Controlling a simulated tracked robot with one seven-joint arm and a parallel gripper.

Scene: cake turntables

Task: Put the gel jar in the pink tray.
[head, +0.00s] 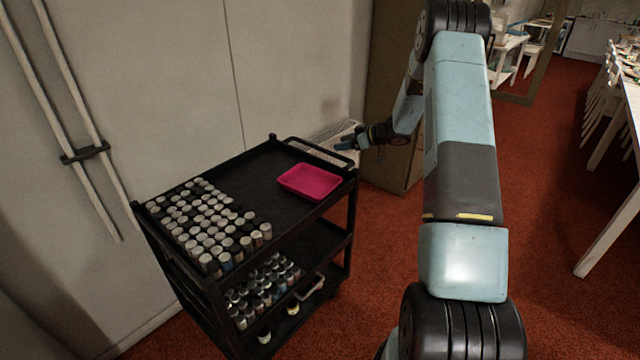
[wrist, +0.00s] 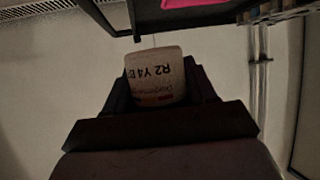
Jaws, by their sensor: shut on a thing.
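The pink tray (head: 310,181) lies on the top shelf of a black cart, at its far right corner, and looks empty. Its underside edge shows as a pink strip at the top of the wrist view (wrist: 192,3). My gripper (head: 346,144) is beyond and to the right of the tray, apart from it. In the wrist view, my gripper is shut on a pale jar (wrist: 157,72) with dark printed letters, held between the two dark fingers. I take it as the gel jar. The jar cannot be made out clearly in the head view.
The black cart (head: 262,165) holds many capped jars (head: 208,228) on the left and front of its top shelf, with more jars (head: 262,292) below. The shelf is bare left of the tray. A raised rail runs along the cart's edge. A pale wall stands behind.

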